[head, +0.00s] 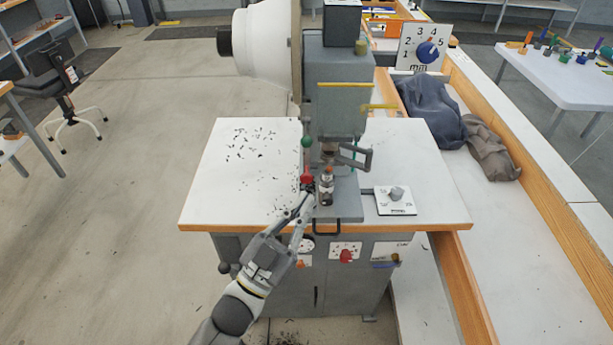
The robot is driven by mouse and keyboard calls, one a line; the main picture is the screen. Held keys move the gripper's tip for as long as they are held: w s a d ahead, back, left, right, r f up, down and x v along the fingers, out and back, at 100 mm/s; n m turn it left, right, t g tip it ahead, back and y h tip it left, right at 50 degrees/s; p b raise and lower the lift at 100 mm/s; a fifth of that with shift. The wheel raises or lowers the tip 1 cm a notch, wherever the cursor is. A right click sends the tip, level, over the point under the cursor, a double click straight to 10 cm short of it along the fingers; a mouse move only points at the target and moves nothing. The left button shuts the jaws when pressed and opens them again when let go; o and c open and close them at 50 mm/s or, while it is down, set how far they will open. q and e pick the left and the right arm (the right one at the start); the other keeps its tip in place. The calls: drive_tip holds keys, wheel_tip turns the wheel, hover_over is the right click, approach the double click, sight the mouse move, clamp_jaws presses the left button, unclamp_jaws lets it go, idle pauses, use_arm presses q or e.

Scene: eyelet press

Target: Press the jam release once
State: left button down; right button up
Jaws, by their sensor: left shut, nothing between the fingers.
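The grey eyelet press (338,92) stands on a white table with a wood edge. On the press's left side are a green knob (307,141) and, below it, a red knob (307,179). My left gripper (307,189) is shut and empty, its tips right at the red knob; I cannot tell whether they touch it. A small metal and orange part (326,185) stands just right of the tips. A red control (346,256) sits on a white plate on the cabinet front. No readable label tells which one is the jam release. My right gripper is out of view.
Dark scraps lie on the tabletop (222,190) left of the press. A grey knob on a white plate (396,199) sits to the right. Dark cloths (430,110) lie on the bench at right.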

use_arm(q)
drive_tip(key=shift+s, duration=1)
